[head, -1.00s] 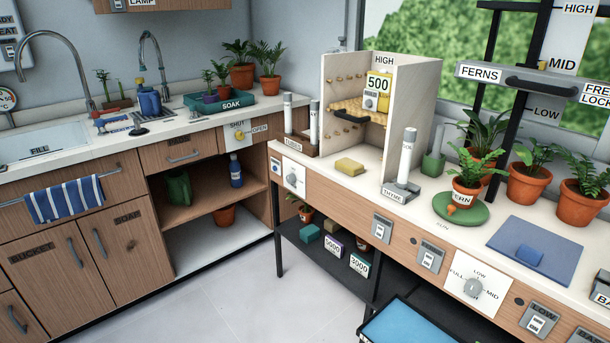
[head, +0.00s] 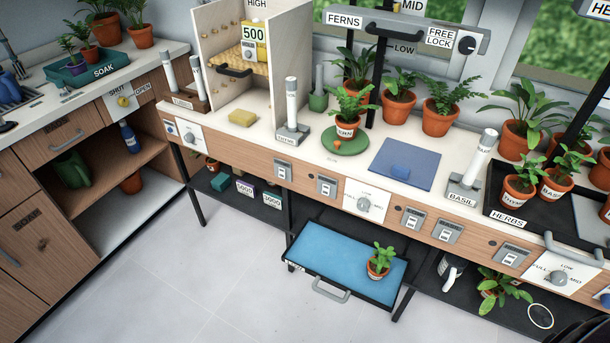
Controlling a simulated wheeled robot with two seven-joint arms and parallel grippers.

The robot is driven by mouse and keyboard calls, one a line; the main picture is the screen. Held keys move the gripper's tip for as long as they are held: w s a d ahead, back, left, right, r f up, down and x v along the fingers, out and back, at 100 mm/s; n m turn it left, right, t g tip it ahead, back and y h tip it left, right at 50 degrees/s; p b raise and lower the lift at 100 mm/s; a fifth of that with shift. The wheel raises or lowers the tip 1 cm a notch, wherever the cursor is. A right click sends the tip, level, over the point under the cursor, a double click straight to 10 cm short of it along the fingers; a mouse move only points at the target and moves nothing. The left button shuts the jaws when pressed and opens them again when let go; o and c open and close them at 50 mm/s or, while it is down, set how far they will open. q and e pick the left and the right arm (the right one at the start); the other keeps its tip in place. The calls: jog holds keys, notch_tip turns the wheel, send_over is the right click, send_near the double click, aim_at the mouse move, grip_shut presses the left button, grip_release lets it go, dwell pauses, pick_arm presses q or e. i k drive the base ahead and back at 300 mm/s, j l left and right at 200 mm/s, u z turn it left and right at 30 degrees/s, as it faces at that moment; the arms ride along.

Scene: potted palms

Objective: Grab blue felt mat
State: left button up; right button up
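A flat blue-grey mat (head: 426,175) lies on the white bench top, right of the green round saucer (head: 345,146) with a potted fern (head: 345,130). I cannot tell from the picture which of the two blue surfaces is felt. Neither of my grippers is in view.
A white-and-grey stand labelled BASIL (head: 466,185) is just right of the mat. A black HERBS tray (head: 541,222) with potted plants is farther right. The pulled-out tray's handle (head: 331,291) juts over the floor. The grey floor (head: 190,270) in front is clear.

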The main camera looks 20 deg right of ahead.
aim_at(410, 165)
jog(key=z, duration=0.85)
